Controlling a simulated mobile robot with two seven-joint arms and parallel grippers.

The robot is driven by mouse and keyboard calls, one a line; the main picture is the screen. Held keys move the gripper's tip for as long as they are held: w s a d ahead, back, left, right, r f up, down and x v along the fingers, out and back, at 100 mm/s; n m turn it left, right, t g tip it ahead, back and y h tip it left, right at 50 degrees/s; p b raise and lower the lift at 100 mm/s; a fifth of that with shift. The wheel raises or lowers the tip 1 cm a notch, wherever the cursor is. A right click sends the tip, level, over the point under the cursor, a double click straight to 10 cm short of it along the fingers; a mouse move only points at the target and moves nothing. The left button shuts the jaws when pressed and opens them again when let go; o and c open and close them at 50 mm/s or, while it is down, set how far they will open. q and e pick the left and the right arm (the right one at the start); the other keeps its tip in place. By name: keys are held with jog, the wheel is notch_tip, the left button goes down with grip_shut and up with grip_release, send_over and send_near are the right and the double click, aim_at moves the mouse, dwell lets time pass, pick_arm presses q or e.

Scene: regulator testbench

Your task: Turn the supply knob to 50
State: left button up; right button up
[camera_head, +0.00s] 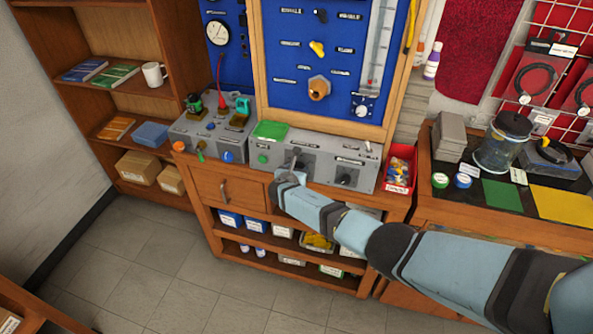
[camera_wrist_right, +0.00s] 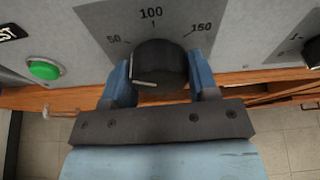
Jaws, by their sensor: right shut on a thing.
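The supply knob (camera_wrist_right: 160,60) is dark and round on a grey panel (camera_wrist_right: 240,40), in the right wrist view. Its dial reads 50 at left, 100 at top and 150 at right. A white line on the knob's face lies nearly level, with its outer end towards the left, below the 50 label. My right gripper (camera_wrist_right: 160,78) is shut on the knob, one blue finger on each side. In the head view my right gripper (camera_head: 296,168) is at the front of the grey panel box (camera_head: 322,163) and mostly hides the knob. My left gripper is out of view.
A green button (camera_wrist_right: 44,69) is left of the knob. A second dark knob (camera_head: 345,179) is to its right on the box. A red bin (camera_head: 399,174) stands at the box's right end. A grey box with switches (camera_head: 212,127) stands to the left.

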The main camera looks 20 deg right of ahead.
dwell(0.3)
jog(key=o, duration=0.9)
jog(key=v, duration=1.3)
jog(key=shift+s+a+r, duration=0.15)
jog(key=shift+s+a, duration=0.05)
jog(key=shift+s, duration=0.1)
